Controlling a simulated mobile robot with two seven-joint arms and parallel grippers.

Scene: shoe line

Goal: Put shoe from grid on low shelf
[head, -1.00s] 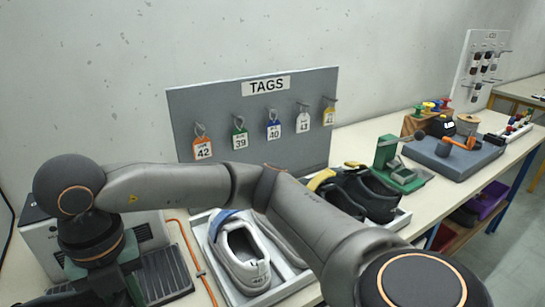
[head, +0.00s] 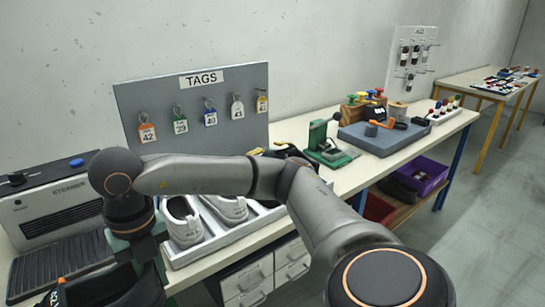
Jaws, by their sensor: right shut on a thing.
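My right arm comes in from the right and crosses the picture. Its gripper (head: 140,250) points down at the lower left and is shut on a black shoe (head: 95,288), which is cut off by the bottom edge. The jaws' grip on it is partly hidden. The grid tray (head: 232,238) on the bench holds a pale shoe (head: 183,222) and another pale shoe (head: 228,208); my arm covers the tray's back. The low shelf (head: 402,216) is under the bench at the right, with a dark shoe (head: 398,188) on it. My left gripper is not in view.
A steamer (head: 60,215) stands at the left. The tag board (head: 195,115) stands behind the tray. A purple bin (head: 425,174) and a red bin (head: 375,208) occupy the low shelf. Drawers (head: 247,280) are under the bench. The floor (head: 490,230) at the right is clear.

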